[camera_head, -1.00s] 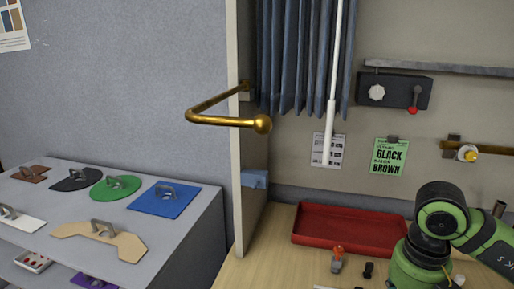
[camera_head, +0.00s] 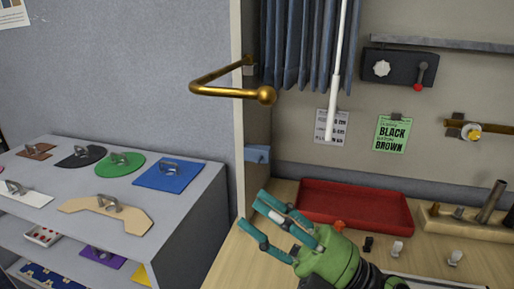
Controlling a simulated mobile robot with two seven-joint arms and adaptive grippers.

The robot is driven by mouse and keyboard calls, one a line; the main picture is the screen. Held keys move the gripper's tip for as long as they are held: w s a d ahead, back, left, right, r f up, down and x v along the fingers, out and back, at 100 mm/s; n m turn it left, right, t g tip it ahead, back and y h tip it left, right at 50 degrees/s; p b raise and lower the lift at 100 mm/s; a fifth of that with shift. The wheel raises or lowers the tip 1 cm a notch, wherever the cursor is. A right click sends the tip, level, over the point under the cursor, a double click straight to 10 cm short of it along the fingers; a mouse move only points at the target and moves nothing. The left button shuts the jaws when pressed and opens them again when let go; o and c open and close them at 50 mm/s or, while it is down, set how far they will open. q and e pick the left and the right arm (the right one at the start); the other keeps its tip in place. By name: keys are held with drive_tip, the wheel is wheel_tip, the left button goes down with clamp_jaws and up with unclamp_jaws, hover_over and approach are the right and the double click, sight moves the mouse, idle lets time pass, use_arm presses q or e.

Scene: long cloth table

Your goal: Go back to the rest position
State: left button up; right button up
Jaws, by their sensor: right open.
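My right gripper (camera_head: 252,208) is green with dark-jointed teal fingers. It is open, its fingers spread and pointing to the upper left, with nothing between them. It hangs over the front left of the wooden table, in front of the red tray (camera_head: 350,203). Its green palm hides part of the table. My left gripper is not in view.
A grey shelf (camera_head: 196,210) with several knobbed flat shapes, such as a blue square (camera_head: 155,178), stands at left. A gold bar (camera_head: 215,91) juts from the upright panel. A wooden block (camera_head: 440,222) with pegs and a few small knobs (camera_head: 397,248) are at right.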

drive_tip(key=w+d+f+m+t+h, duration=0.8)
drive_tip(key=d+f+m+t+h, duration=0.3)
drive_tip(key=m+h, duration=0.7)
drive_tip(key=s+d+f+m+g+h, duration=0.25)
drive_tip(key=d+f+m+g, duration=0.2)
drive_tip(key=f, duration=0.55)
drive_tip(key=s+d+f+m+g+h, duration=0.25)
drive_tip(key=s+f+g, duration=0.95)
drive_tip(key=s+f, duration=0.85)
wheel_tip(320, 180, down, 24)
drive_tip(key=s+g+y, duration=0.1)
drive_tip(key=s, duration=0.2)
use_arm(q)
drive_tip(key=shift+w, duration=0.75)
use_arm(e)
drive_tip(key=s+d+f+n+g, duration=0.1)
drive_tip(key=s+d+f, duration=0.2)
drive_tip(key=s+f, duration=0.9)
drive_tip(key=shift+s, duration=1.25)
